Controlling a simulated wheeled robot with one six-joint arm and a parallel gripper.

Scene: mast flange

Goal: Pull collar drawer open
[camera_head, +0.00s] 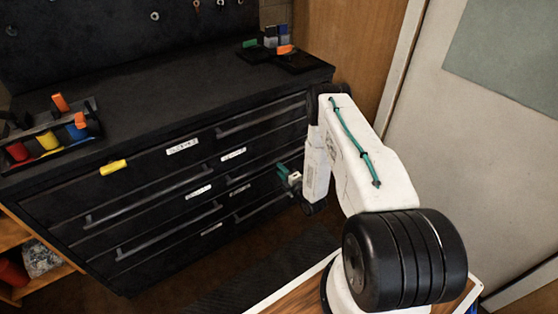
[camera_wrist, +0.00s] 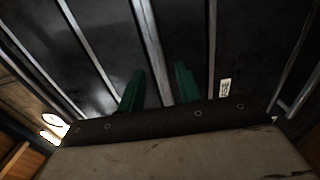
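The black drawer cabinet (camera_head: 150,190) has two columns of drawers with long bar handles and small white labels. The labels are too blurred to read, so I cannot tell which drawer is the collar drawer. All the drawer fronts look shut. My gripper (camera_head: 286,174) is at the lower right drawers, close to the fronts. In the wrist view, my gripper (camera_wrist: 160,84) has its two green fingers apart, with a pale metal bar (camera_wrist: 150,45) running between them in the picture. Whether the fingers touch it is not clear. One white label (camera_wrist: 225,88) shows right of the fingers.
The worktop holds a tray (camera_head: 50,152) of coloured items at left and a black tray (camera_head: 297,63) at the back right. A yellow piece (camera_head: 113,167) sits at the upper left drawer edge. A wooden shelf (camera_head: 35,245) stands at lower left.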

